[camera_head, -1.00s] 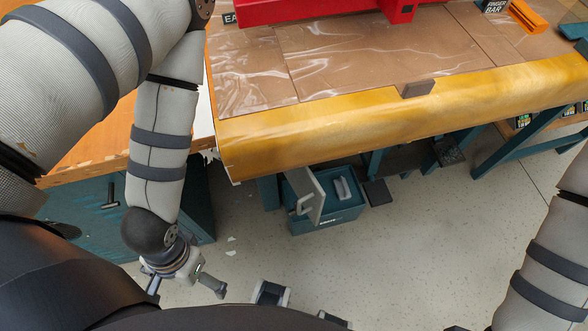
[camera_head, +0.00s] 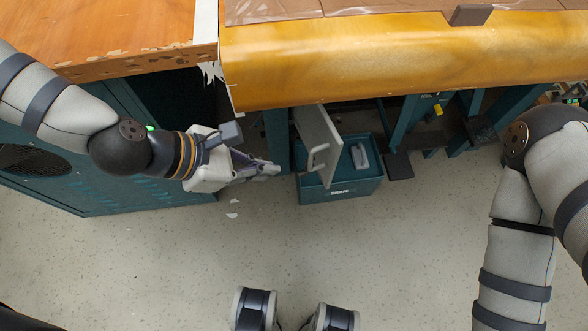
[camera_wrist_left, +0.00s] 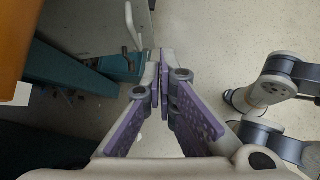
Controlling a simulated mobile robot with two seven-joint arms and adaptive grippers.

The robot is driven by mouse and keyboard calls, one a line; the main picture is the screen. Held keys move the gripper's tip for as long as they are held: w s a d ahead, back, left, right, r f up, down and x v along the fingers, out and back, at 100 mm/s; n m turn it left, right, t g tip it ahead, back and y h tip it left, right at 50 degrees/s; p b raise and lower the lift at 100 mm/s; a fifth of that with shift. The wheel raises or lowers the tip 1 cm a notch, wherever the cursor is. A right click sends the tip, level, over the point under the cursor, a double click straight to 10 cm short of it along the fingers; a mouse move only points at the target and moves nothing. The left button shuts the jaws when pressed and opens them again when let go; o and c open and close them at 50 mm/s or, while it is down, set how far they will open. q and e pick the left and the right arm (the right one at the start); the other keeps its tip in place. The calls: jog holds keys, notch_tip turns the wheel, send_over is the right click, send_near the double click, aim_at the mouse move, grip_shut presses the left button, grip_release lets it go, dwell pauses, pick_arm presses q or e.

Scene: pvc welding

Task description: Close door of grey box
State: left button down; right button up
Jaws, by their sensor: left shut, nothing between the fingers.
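A teal box (camera_head: 340,196) with a white label sits on the floor under the workbench. A small grey item (camera_head: 360,157) lies inside the box. My left gripper (camera_head: 274,169) is shut and empty, a little left of the door and apart from it. In the left wrist view, my gripper's purple-padded fingers (camera_wrist_left: 160,62) are together, with the door handle (camera_wrist_left: 128,52) just left of their tips. My right gripper is out of view; only its arm shows.
The workbench's yellow front edge (camera_head: 390,62) overhangs the box. A teal cabinet (camera_head: 110,185) stands at the left, and teal bench legs (camera_head: 400,125) stand right of the box. The speckled floor (camera_head: 400,235) in front is clear.

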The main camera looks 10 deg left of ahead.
pick_arm(q)
jog(key=w+n, duration=0.1)
jog(key=w, duration=0.1)
jog(key=b, duration=0.2)
send_near(333, 153)
notch_tip(333, 153, down, 4)
jog(key=s+a, duration=0.1)
jog(key=shift+t, duration=0.4)
jog(key=shift+w+d+f, duration=0.1)
jog(key=shift+w+d, duration=0.45)
jog(key=shift+d, duration=0.35)
jog(key=shift+w+d, duration=0.55)
jog(key=shift+d, duration=0.4)
jog(key=shift+d+n, duration=0.1)
jog(key=shift+n, duration=0.2)
jog(key=w+d+n+t+y, duration=0.2)
jog(key=w+d+n, duration=0.2)
jog(key=w+d, duration=0.2)
jog(key=d, duration=0.2)
jog(key=shift+w+d+n+t, duration=0.25)
jog(key=shift+d+n+t, duration=0.05)
jog(key=shift+d, duration=0.05)
